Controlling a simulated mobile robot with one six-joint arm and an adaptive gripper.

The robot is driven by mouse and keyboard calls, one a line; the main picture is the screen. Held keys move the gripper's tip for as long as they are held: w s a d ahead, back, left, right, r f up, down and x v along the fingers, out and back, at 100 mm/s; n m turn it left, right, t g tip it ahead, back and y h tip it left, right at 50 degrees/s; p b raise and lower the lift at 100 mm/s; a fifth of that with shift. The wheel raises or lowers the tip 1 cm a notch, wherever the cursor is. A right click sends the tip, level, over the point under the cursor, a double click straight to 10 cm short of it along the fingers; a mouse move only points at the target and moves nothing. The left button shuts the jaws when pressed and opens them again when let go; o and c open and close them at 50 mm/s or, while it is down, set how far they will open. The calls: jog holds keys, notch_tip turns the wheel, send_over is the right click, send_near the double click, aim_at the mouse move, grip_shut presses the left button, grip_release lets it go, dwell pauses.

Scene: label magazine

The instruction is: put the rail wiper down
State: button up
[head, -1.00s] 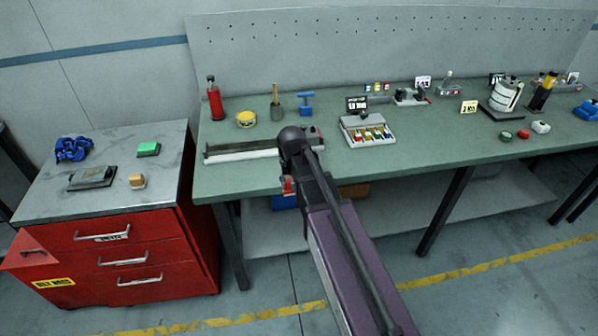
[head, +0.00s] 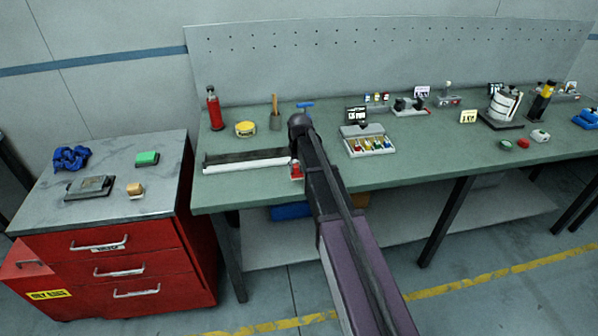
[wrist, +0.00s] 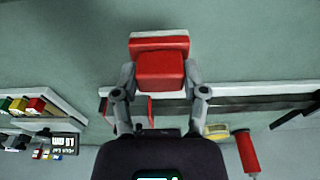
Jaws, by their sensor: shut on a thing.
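The rail wiper, a red block with a pale edge (wrist: 160,68), is between the two fingers of my gripper (wrist: 160,88) in the wrist view. My gripper is shut on it. In the head view the wiper (head: 297,171) shows as a small red piece beside my arm, over the front part of the green bench (head: 400,167). I cannot tell whether it touches the bench top. The long dark and white rail (head: 240,163) lies to its left. Another red piece (wrist: 141,107) shows behind my fingers at the rail; my arm hides that spot in the head view.
A tray of coloured pieces (head: 369,145) stands to the right. A red bottle (head: 215,110), a yellow tin (head: 245,129) and a brush in a cup (head: 275,121) stand behind the rail. Bare bench lies along the front edge. A red drawer cabinet (head: 112,265) stands at the left.

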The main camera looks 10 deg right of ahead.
jog(key=shift+w+d, duration=0.25)
jog(key=shift+w, duration=0.3)
jog(key=shift+w+d+f, duration=0.1)
jog(key=shift+w+d, duration=0.05)
jog(key=shift+w, duration=0.3)
jog(key=shift+w+d+f+b, duration=0.1)
jog(key=shift+w+f+b, duration=0.15)
jog(key=shift+b, duration=0.1)
jog(key=shift+s+f+b, duration=0.1)
jog(key=shift+f+b, duration=1.4)
jog(key=shift+f, duration=0.05)
jog(key=shift+f, duration=0.1)
jog(key=o, duration=1)
